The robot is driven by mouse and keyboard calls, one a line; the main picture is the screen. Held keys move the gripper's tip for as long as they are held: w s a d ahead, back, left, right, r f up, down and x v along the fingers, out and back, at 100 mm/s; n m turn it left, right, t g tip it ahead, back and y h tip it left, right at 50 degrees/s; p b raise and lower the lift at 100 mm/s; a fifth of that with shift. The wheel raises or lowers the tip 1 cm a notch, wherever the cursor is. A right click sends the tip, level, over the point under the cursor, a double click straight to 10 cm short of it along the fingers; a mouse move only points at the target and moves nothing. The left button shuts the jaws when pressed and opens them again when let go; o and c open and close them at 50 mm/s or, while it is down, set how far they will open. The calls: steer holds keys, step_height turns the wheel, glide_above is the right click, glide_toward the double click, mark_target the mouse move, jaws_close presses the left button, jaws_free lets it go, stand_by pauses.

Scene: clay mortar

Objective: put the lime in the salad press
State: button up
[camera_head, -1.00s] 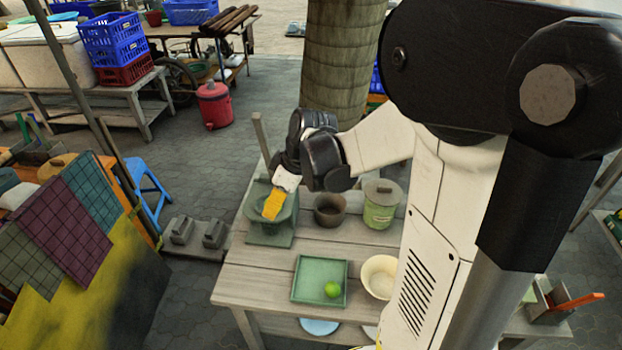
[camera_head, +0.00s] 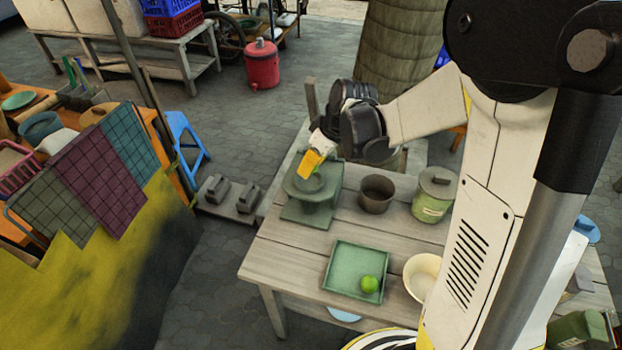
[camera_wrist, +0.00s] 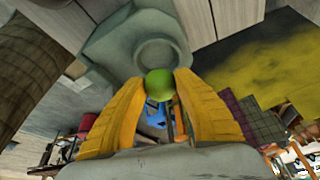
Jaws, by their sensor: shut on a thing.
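My gripper (camera_head: 309,170) has yellow fingers, and they are over the grey-green salad press (camera_head: 293,212) on the wooden table. In the wrist view my gripper (camera_wrist: 159,88) is shut on a round green lime (camera_wrist: 159,84) held between the fingertips. The salad press also shows in the wrist view (camera_wrist: 108,48), its round bowl just beyond the lime. The lime appears above the bowl; the exact gap cannot be told. In the head view the held lime is hidden by the fingers.
A second lime (camera_head: 369,284) lies in a square green tray (camera_head: 345,262) nearer the table's front. A dark brown pot (camera_head: 376,195), a lidded green canister (camera_head: 432,205) and a cream bowl (camera_head: 415,270) stand right of the press. A blue stool (camera_head: 187,145) stands on the floor left.

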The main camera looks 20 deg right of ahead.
mark_target(311, 183)
step_height(311, 183, down, 4)
steer(key=shift+w+f+b, duration=0.15)
steer(key=shift+b, duration=0.85)
steer(key=o, duration=0.8)
steer(key=shift+f, duration=0.1)
steer(key=o, duration=0.4)
